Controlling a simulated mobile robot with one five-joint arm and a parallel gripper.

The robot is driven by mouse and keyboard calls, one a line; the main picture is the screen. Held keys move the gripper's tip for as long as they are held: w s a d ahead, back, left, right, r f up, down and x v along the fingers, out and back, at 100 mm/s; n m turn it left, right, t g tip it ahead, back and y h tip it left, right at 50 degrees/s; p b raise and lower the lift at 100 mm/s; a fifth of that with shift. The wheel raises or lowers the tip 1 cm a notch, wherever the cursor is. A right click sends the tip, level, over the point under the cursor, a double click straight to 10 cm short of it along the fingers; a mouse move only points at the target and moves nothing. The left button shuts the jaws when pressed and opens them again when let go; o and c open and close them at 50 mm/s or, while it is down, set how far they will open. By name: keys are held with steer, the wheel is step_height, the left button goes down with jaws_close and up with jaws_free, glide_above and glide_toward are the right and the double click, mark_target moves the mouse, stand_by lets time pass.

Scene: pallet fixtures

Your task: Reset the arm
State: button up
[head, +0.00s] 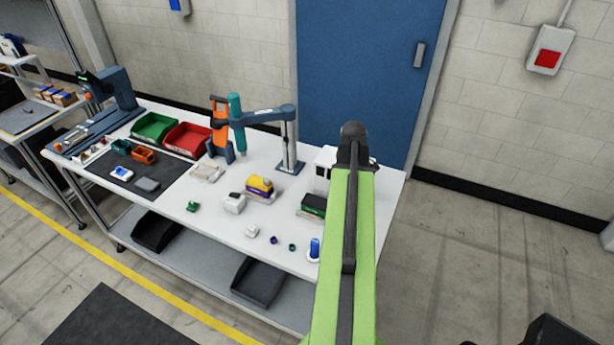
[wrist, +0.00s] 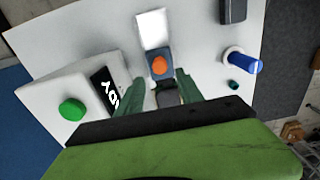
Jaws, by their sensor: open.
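My green arm (head: 345,250) rises through the right part of the head view, over the right end of the white workbench (head: 215,225). In the wrist view my gripper (wrist: 157,82) is open, its two dark green fingers apart. Beyond the fingertips is a grey-blue block with an orange button (wrist: 159,66); a dark piece (wrist: 167,95) shows between the fingers. I cannot tell whether the fingers touch anything. The gripper itself is hidden behind my arm in the head view.
A white box with a green button (wrist: 72,109) is at left in the wrist view; a blue peg (wrist: 246,65) is at right. On the bench stand a yellow-purple block (head: 260,186), a teal tool on a stand (head: 290,145), and green (head: 153,128) and red (head: 187,139) bins.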

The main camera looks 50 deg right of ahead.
steer(key=w+a+f+n+b, duration=0.2)
steer(key=w+a, duration=0.6)
steer(key=a, duration=0.2)
steer(key=w+a+f+n+b, duration=0.2)
steer(key=w+a+n, duration=0.1)
steer(key=w+a, duration=0.55)
steer(key=w+a+f+m+b, duration=0.1)
steer(key=a+m, duration=0.3)
steer(key=a, duration=1.1)
steer(key=w+a+f+m+b, duration=0.1)
steer(key=a+m, duration=0.3)
steer(key=a, duration=1.1)
steer(key=shift+w+f+m+b, duration=0.3)
steer(key=shift+f+b, duration=0.1)
steer(key=shift+a, duration=0.1)
